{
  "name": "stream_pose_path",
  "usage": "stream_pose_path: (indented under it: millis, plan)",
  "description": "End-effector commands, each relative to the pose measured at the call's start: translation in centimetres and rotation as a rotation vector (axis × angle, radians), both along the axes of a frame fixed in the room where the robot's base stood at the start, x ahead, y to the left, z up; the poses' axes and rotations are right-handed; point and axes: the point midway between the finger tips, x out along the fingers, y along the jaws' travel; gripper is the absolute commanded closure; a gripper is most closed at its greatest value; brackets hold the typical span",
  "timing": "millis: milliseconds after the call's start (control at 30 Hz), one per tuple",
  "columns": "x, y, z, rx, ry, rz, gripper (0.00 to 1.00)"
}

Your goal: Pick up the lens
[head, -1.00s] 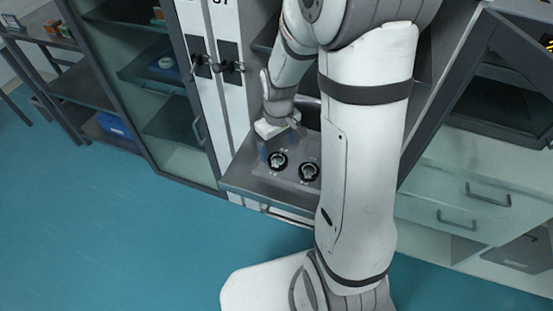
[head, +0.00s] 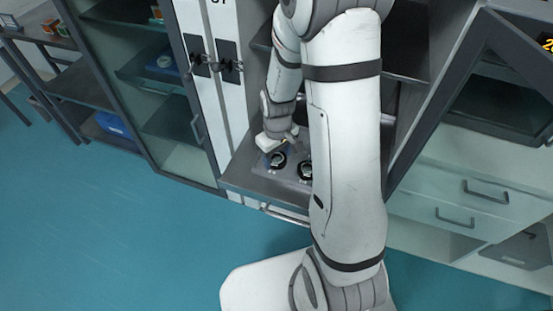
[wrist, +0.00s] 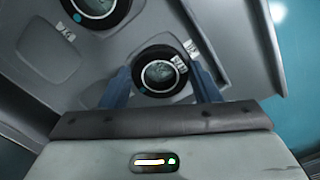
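Two round lenses in black ring mounts sit on a grey tray (wrist: 55,80). In the wrist view one lens (wrist: 160,74) lies between the fingers of my gripper (wrist: 160,70), with a gap on each side. The other lens (wrist: 97,6) is at the top edge, partly cut off. In the head view my gripper (head: 276,152) is over the left lens (head: 276,162), and the right lens (head: 304,170) is partly covered by my arm. My gripper is open, with its blue fingers apart. How far the fingertips are above the tray is hard to tell.
The tray rests on a grey shelf (head: 236,178) in an open cabinet. White cabinet doors with black handles (head: 230,68) stand close on the left. A glass-fronted cabinet (head: 150,95) is further left, and drawers (head: 448,200) are on the right. The teal floor (head: 120,230) is clear.

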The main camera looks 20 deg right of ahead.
Motion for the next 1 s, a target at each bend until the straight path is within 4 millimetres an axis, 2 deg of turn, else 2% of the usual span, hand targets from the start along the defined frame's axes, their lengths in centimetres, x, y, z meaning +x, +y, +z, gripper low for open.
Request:
stream_pose_path:
  millis: [67, 300, 567, 767, 1000]
  plan:
    - [0.0, 0.0, 0.0, 0.000, 0.000, 0.000, 0.51]
    - [0.0, 0.1, 0.0, 0.000, 0.000, 0.002, 0.70]
    - [0.0, 0.1, 0.2, 0.000, -0.001, 0.002, 0.71]
    - [0.1, 0.1, 2.8, 0.000, -0.005, 0.001, 0.71]
    - [0.1, 0.1, 7.6, 0.000, -0.004, 0.001, 0.71]
